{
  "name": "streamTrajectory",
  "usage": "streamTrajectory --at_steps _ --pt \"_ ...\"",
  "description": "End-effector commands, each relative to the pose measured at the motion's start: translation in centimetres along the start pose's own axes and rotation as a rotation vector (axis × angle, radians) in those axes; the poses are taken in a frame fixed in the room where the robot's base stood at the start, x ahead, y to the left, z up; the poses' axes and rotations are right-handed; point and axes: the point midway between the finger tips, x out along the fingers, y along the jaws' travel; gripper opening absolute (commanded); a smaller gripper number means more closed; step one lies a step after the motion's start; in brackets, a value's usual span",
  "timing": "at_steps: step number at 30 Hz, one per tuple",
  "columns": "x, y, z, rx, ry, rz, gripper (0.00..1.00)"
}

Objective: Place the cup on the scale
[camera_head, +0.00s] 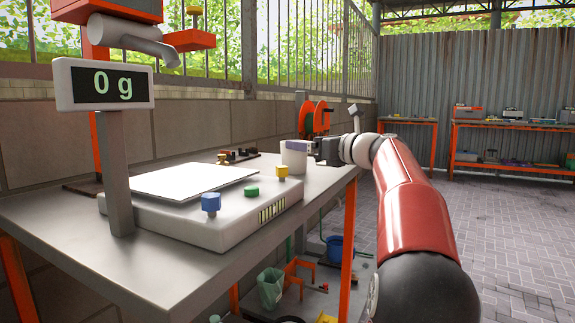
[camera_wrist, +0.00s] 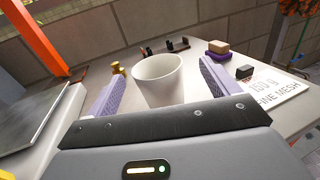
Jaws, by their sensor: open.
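The white cup (camera_head: 293,160) stands upright on the metal table behind the scale's right end. In the wrist view the cup (camera_wrist: 158,80) is between the two purple fingers of my gripper (camera_wrist: 160,88), with a gap visible on the right. My gripper (camera_head: 300,147) is open around the cup; in the head view one finger lies across the cup's upper part. The scale (camera_head: 235,218) has a bare white plate (camera_head: 180,182), and its display (camera_head: 105,84) reads 0 g. The scale plate also shows at the left of the wrist view (camera_wrist: 35,115).
The scale has blue, green and yellow knobs (camera_head: 211,202) along its front. Small weights (camera_wrist: 178,45) and blocks (camera_wrist: 217,50) stand behind the cup. A sign (camera_wrist: 275,92) lies at the table's right. An orange machine (camera_head: 125,22) rises behind the display.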

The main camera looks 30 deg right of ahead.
Motion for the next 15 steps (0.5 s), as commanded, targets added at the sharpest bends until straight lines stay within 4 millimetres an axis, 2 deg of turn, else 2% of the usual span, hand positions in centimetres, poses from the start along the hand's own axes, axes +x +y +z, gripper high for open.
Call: streamTrajectory --at_steps 11,15 --pt "5.0 0.8 -1.2 -0.003 0.001 0.004 0.88" --pt "6.6 0.7 -0.9 -0.005 0.001 0.003 0.88"
